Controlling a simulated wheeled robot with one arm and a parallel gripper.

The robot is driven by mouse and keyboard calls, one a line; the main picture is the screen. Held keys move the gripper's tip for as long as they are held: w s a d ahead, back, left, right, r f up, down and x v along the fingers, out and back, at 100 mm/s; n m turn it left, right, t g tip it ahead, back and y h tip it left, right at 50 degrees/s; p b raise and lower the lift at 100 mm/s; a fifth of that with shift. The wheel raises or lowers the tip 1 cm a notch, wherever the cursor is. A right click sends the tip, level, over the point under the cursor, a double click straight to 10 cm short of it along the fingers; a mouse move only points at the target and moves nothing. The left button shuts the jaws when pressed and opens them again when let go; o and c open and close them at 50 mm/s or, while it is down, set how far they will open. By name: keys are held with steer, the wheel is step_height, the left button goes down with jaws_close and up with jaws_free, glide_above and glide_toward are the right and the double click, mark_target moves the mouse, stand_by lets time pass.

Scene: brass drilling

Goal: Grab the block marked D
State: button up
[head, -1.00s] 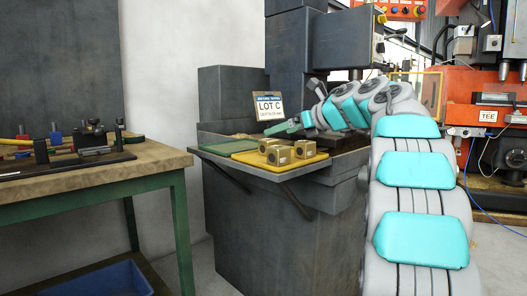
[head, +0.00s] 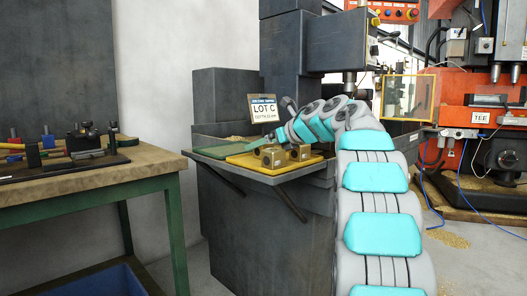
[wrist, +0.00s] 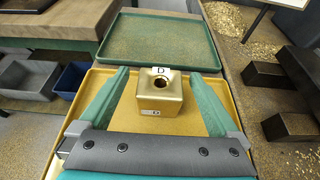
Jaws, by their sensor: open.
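The brass block marked D (wrist: 152,97) sits on the yellow tray (wrist: 62,147) in the wrist view. It has a round hole in its top, a D label behind the hole and a small label on its near face. My gripper (wrist: 159,72) is open, with one green finger on each side of the block and a visible gap on both sides. In the head view two brass blocks show on the yellow tray, one at the front (head: 271,157) and one to its right (head: 301,153); I cannot read their marks there. My arm hides part of the tray.
A green tray (wrist: 158,37) lies just beyond the yellow one. Dark metal blocks (wrist: 290,127) stand to the right in the wrist view. A LOT C sign (head: 263,109) stands behind the trays. A wooden workbench (head: 95,180) with tools is at the left.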

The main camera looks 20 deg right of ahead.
jaws_close()
stand_by(0.7)
